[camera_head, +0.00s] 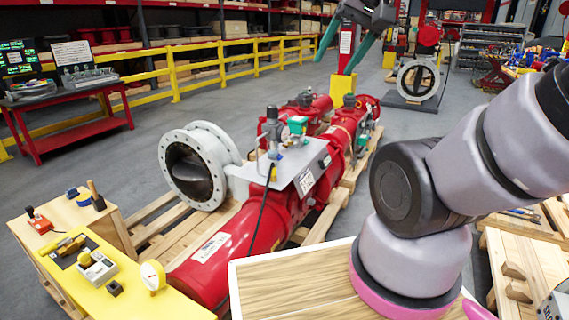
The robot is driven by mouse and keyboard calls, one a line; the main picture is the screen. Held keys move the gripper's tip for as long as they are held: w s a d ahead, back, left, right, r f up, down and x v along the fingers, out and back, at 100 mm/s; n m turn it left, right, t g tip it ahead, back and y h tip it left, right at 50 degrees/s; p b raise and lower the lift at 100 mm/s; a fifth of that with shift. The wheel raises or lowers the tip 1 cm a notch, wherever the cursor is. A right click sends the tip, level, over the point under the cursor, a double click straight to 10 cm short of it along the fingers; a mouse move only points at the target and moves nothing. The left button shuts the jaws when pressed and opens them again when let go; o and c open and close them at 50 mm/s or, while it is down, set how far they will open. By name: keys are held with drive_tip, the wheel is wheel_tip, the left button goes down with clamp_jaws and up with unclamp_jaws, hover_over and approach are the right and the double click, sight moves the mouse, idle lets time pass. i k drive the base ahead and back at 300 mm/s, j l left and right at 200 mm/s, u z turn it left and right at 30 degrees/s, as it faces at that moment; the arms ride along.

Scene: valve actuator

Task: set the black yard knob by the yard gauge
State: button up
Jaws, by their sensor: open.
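A small black knob (115,288) sits on the yellow bench top at the lower left. A round gauge (152,275) with a pale face and yellow rim stands just right of it. The gauge's needle and the knob's setting are too small to read. My gripper (333,66) shows at the top centre, with two teal fingers spread apart and nothing between them. It is high in the picture, far up and right of the knob and gauge, and touches neither.
A grey box (97,268) and a yellow-handled part (70,247) sit on the yellow bench top (170,304), left of the knob. The big red actuator (235,250) with its flanged valve (195,165) lies on a pallet to the right. Grey floor is open behind.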

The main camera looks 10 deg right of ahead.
sight(272, 112)
drive_tip(key=i+l, duration=0.55)
drive_tip(key=l, duration=0.3)
drive_tip(key=i+l, duration=0.3)
drive_tip(key=i+l+u, duration=0.15)
drive_tip(key=l+u, duration=0.15)
drive_tip(key=i+l+u, duration=0.1)
drive_tip(key=l+u, duration=0.15)
drive_tip(key=l, duration=0.2)
